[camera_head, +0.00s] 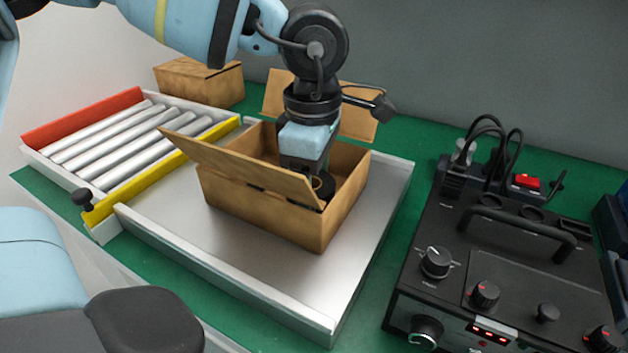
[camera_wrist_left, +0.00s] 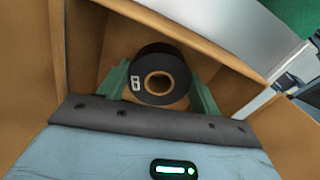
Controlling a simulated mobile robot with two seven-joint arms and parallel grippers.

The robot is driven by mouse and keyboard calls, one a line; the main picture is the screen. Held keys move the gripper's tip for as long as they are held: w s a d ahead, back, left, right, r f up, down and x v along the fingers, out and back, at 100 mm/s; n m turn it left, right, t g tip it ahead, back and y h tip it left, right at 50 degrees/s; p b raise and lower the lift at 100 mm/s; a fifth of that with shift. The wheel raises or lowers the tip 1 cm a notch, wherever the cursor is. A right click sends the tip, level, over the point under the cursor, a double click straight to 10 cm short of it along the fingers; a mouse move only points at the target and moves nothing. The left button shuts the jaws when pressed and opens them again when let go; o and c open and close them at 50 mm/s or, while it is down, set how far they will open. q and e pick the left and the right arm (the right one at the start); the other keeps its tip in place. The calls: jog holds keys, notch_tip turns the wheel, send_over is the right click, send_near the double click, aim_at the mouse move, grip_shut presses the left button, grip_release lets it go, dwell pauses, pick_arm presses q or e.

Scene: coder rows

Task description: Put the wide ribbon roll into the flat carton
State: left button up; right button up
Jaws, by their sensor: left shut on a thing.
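The flat carton (camera_head: 270,218) is an open brown box with raised flaps, standing on a metal tray. My left gripper (camera_head: 318,181) points down into the carton's opening. The wide ribbon roll (camera_wrist_left: 160,76) is black with a tan core and a white mark, and in the left wrist view it sits between the green fingers of my left gripper (camera_wrist_left: 161,88). The gripper is shut on the roll, with carton walls around it. A small part of the roll also shows in the head view (camera_head: 325,187). I cannot tell whether the roll touches the carton floor. My right gripper is not in view.
The metal tray (camera_head: 265,285) has a raised rim, with bare room in front of the carton. A roller conveyor (camera_head: 125,145) adjoins it at left. A closed brown box (camera_head: 200,82) stands behind. A black device with knobs (camera_head: 500,265) and cables is at right.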

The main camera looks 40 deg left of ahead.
pick_arm(q)
jog(key=shift+r, duration=0.1)
jog(key=o, duration=1.1)
jog(key=shift+c, duration=0.2)
jog(key=shift+r, duration=0.4)
notch_tip(320, 180, up, 11)
jog(key=p, duration=0.2)
jog(key=shift+p, duration=0.3)
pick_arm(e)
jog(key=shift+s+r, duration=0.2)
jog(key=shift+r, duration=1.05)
pick_arm(q)
jog(key=shift+r, duration=0.1)
